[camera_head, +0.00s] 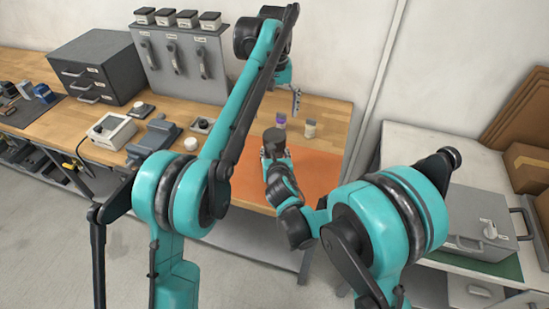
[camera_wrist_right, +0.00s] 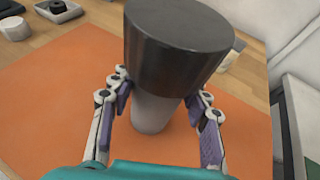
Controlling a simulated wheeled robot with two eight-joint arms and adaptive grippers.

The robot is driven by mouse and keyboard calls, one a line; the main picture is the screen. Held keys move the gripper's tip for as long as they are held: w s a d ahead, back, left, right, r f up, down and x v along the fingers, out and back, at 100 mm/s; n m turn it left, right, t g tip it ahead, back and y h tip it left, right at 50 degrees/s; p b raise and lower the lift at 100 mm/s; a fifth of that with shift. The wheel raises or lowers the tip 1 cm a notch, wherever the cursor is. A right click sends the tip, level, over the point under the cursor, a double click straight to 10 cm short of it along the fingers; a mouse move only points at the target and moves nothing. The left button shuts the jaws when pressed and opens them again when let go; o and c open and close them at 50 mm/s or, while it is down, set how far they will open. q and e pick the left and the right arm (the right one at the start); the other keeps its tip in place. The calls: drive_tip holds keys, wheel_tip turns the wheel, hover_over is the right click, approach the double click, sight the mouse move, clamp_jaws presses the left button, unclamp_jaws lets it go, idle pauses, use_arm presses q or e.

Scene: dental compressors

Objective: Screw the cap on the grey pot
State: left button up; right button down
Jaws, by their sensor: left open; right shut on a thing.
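The orange mat (camera_head: 315,174) is clear to the right. A white round lid (camera_head: 190,144), a vise (camera_head: 155,138) and a grey drawer box (camera_head: 95,62) stand to the left.

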use_arm(q)
drive_tip(key=shift+r, duration=0.65)
use_arm(e)
drive_tip(key=c, duration=0.7)
unclamp_jaws()
drive_tip(key=v, duration=1.2)
